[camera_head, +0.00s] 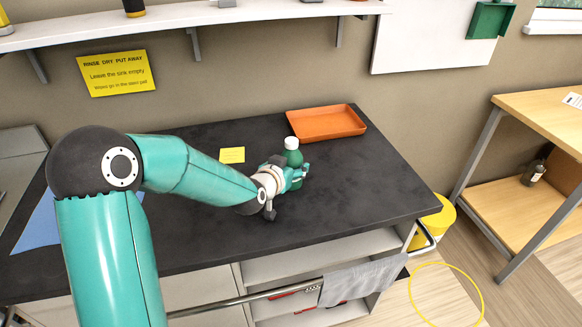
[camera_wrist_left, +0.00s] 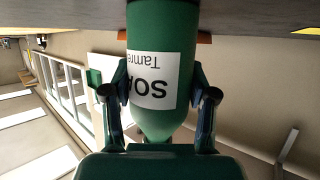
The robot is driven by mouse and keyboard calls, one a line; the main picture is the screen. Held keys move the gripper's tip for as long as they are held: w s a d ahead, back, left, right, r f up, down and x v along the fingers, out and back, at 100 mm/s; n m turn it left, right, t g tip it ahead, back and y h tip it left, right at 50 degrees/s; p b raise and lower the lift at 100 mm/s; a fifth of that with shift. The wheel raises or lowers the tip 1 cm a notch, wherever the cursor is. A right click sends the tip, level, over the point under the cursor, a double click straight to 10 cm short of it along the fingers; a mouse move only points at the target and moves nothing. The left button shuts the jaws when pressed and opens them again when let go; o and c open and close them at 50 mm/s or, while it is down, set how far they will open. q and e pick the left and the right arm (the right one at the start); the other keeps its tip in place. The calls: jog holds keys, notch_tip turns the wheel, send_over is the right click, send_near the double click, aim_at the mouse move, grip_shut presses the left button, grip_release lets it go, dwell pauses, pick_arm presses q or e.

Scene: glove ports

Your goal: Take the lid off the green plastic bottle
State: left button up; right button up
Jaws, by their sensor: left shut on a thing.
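The green plastic bottle (camera_head: 293,158) is upright at the dark countertop, with its white lid (camera_head: 291,142) on top. My left gripper (camera_head: 298,177) is at the bottle's body, below the lid. In the left wrist view, which is upside down, the gripper's two fingers (camera_wrist_left: 158,96) are shut on the green bottle (camera_wrist_left: 160,30) from both sides, around its white label. The lid is hidden in that view by the gripper body. I cannot tell whether the bottle's base touches the counter. My right gripper is not in view.
An orange tray (camera_head: 326,123) lies behind the bottle to the right. A yellow note (camera_head: 232,155) lies to the left. The dark countertop (camera_head: 370,190) is clear right of the bottle. A grey towel (camera_head: 362,281) hangs on the front rail. A shelf (camera_head: 180,17) runs along the wall.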

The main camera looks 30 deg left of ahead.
aim_at(292, 140)
pick_arm(q)
jog(key=shift+r, duration=0.1)
notch_tip(292, 140, up, 10)
jog(key=shift+f+p, duration=0.1)
jog(key=shift+p, duration=0.7)
notch_tip(292, 140, up, 10)
jog(key=p, duration=0.6)
jog(key=o, duration=0.5)
jog(key=c, duration=1)
